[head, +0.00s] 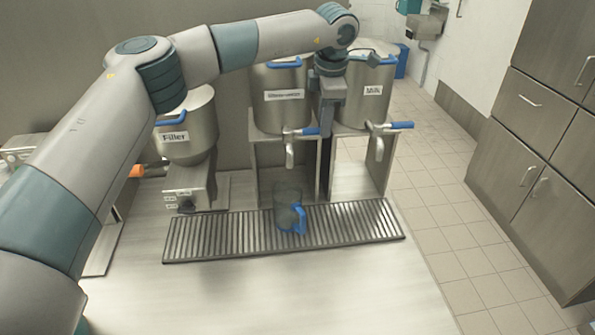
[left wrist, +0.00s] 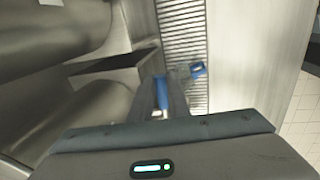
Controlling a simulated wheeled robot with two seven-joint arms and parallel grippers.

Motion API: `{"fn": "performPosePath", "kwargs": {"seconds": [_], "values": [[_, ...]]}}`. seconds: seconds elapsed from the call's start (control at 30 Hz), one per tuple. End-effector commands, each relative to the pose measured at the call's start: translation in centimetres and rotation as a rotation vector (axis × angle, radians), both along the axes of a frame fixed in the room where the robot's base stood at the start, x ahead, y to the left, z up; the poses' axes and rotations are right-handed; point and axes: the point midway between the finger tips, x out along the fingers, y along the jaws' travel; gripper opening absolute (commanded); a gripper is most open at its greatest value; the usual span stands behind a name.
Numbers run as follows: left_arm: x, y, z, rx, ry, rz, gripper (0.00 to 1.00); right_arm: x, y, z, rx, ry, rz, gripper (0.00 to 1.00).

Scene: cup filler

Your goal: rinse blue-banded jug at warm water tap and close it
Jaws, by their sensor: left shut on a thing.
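The jug (head: 288,207) is see-through grey with a blue handle, upright on the drip grate below the middle tank's tap (head: 290,152). Its blue handle (left wrist: 198,69) shows in the left wrist view beyond my fingers. The tap's blue lever (head: 310,131) points to the right. My left gripper (head: 325,128) hangs down in front of the middle tank, with its fingers at this lever. In the left wrist view my left gripper (left wrist: 162,98) is shut on the blue lever (left wrist: 160,90). I cannot make out a water stream. My right gripper is not in view.
The milk tank (head: 372,90) with its own blue-levered tap (head: 401,125) stands to the right. The filler tank (head: 187,140) stands to the left. The slatted grate (head: 350,222) is otherwise empty, and the counter (head: 260,295) in front is clear.

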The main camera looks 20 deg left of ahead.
Motion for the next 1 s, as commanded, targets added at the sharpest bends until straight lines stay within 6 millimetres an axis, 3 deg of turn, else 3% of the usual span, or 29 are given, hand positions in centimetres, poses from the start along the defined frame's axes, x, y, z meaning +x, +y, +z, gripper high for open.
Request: {"fn": "performPosePath", "kwargs": {"seconds": [0.43, 1.0], "values": [[-2.0, -0.3, -0.1, -0.001, 0.000, -0.233, 0.00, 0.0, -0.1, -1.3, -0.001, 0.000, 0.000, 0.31], [-2.6, -0.4, 0.0, -0.001, 0.000, -0.294, 0.00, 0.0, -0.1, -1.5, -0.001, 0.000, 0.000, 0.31]]}}
